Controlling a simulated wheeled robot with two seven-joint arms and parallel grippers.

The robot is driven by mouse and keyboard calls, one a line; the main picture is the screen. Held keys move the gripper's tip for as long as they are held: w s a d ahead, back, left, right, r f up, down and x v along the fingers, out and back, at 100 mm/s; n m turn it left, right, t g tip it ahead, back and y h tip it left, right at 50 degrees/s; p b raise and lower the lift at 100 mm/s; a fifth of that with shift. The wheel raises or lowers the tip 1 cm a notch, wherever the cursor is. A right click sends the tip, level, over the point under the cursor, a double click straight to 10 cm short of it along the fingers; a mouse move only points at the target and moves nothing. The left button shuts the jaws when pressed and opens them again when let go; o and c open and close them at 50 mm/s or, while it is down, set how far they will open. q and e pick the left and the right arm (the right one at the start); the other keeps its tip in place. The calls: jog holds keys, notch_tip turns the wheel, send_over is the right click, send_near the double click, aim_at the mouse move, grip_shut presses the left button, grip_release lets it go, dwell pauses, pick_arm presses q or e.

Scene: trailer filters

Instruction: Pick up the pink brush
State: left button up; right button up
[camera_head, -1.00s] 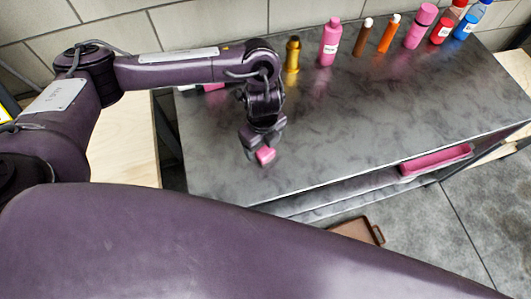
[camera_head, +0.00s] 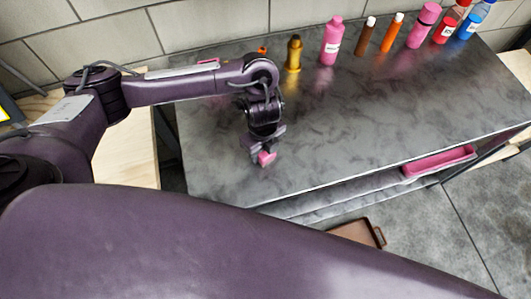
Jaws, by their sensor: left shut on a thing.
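The pink brush (camera_head: 267,159) shows as a small pink piece between the fingers of my left gripper (camera_head: 264,156), near the front left of the grey counter. The left gripper is shut on it and points down. Most of the brush is hidden by the fingers, and I cannot tell whether it touches the counter. My right gripper is not in view.
The grey marbled counter (camera_head: 350,120) is clear in the middle. A gold bottle (camera_head: 293,55), a pink bottle (camera_head: 331,42) and several other bottles line its back edge. A pink tray (camera_head: 438,161) sits on the shelf below. A brown tray (camera_head: 360,232) lies lower down.

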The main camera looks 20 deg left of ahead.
pick_arm(q)
jog(key=shift+w+r+p, duration=0.1)
jog(key=shift+r+p, duration=0.2)
jog(key=shift+r, duration=0.3)
notch_tip(320, 180, up, 8)
jog(key=p, duration=0.2)
jog(key=shift+r+p, duration=0.1)
jog(key=shift+p, duration=0.3)
notch_tip(320, 180, up, 11)
jog(key=shift+f+p, duration=0.2)
jog(key=shift+p, duration=0.2)
